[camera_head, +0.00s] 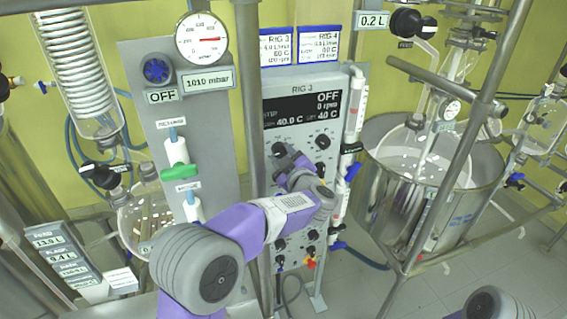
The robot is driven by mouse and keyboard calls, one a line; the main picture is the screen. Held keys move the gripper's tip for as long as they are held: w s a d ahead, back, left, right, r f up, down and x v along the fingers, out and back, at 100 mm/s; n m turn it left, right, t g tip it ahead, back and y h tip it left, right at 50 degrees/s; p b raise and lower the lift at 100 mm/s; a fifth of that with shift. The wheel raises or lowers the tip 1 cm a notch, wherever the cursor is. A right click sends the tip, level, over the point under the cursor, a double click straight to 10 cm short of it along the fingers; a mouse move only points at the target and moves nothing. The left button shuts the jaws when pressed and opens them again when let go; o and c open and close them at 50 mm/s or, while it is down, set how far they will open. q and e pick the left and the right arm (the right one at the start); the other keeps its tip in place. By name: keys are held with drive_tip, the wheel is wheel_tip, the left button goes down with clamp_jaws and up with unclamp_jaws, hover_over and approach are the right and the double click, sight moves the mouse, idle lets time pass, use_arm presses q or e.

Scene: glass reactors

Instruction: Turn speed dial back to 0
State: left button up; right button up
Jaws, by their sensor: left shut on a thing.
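The control panel marked RIG 3 (255,112) stands upright in the middle. Its black display (302,109) reads OFF, 0 rpm and 40 C values. My left gripper (281,153) is at the upper left dial of this panel, which I take to be the speed dial (278,148). The gripper is shut on it and hides most of it, so its pointer and scale cannot be read. Another black dial (323,142) shows to its right. My right gripper is out of view; only a part of my right arm shows at the bottom right.
A grey panel with a pressure gauge (202,38), blue knob (157,70) and green valve handle (180,172) stands left of the dials. A steel bath (470,215) with glassware and metal poles (452,150) stands at the right. More knobs and cables sit below my left wrist.

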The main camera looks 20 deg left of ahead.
use_arm(q)
drive_tip(key=n+b, duration=0.2)
drive_tip(key=n, duration=0.1)
drive_tip(key=shift+a+f+n+b, duration=0.1)
drive_tip(key=shift+f+n+b, duration=0.05)
drive_tip(key=shift+n+b, duration=0.2)
drive_tip(key=shift+n+h+b, duration=0.3)
drive_tip(key=shift+n+b, duration=1.25)
drive_tip(key=shift+n, duration=0.5)
drive_tip(key=o, duration=1.1)
drive_tip(key=shift+r, duration=0.2)
drive_tip(key=shift+c, duration=0.2)
drive_tip(key=shift+s, duration=0.1)
drive_tip(key=v, duration=0.7)
drive_tip(key=shift+s, duration=0.25)
drive_tip(key=shift+f, duration=0.15)
